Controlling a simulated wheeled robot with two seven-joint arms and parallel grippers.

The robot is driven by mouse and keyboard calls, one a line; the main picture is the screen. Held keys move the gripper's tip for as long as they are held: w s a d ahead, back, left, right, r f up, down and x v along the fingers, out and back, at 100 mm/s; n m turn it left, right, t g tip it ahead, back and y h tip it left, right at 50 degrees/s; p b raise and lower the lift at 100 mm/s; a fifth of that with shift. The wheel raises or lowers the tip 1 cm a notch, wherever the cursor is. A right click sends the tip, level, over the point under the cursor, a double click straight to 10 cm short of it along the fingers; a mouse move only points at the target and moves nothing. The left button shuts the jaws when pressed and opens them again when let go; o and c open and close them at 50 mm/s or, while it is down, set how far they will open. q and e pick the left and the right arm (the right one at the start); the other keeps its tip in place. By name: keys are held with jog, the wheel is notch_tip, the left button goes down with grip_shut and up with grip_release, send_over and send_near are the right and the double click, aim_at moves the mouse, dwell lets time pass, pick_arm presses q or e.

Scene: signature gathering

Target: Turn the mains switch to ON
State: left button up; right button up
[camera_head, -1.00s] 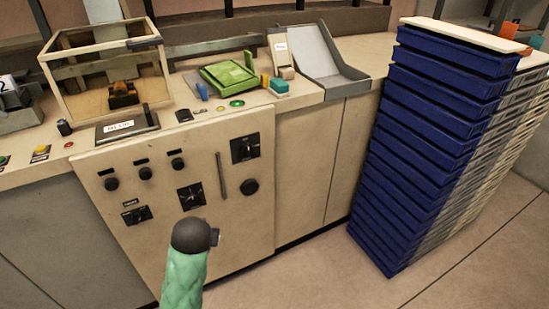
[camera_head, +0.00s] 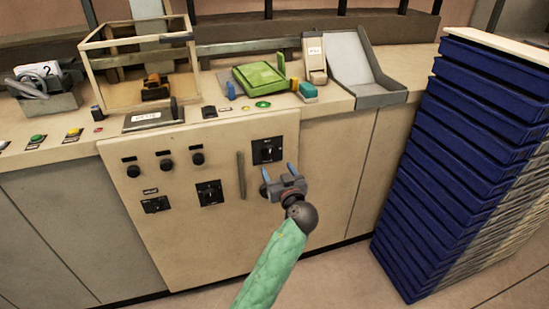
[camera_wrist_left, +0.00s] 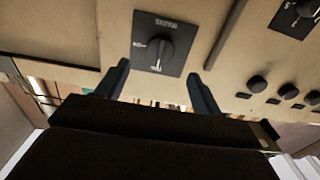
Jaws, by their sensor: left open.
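A rotary switch on a black square plate (camera_head: 268,151) is at the upper right of the cream panel. It shows large in the left wrist view (camera_wrist_left: 157,44), between and beyond my fingertips, with a dark knob and small white marks. I cannot read its lettering or tell its setting. My left gripper (camera_head: 278,171) is open and empty in front of the panel, just below this switch in the head view. Its two fingers also show in the left wrist view (camera_wrist_left: 158,72), apart from the knob. My right gripper is not in view.
A second black-plated switch (camera_head: 209,193), a vertical bar (camera_head: 241,175) and small round knobs (camera_head: 165,165) are on the panel. The counter above holds a green device (camera_head: 260,76) and a framed box (camera_head: 110,80). Stacked blue trays (camera_head: 450,150) stand to the right.

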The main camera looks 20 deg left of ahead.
aim_at(270, 156)
pick_arm(q)
jog(key=p+x, duration=0.1)
jog(key=x, duration=0.5)
jog(key=shift+r+p, duration=0.1)
jog(key=shift+p, duration=0.3)
jog(key=shift+x, duration=0.9)
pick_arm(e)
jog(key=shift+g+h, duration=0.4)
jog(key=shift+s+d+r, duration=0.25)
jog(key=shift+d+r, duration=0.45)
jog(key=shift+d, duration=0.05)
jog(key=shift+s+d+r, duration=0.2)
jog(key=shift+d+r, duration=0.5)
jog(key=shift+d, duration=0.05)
pick_arm(q)
jog(key=c, duration=1)
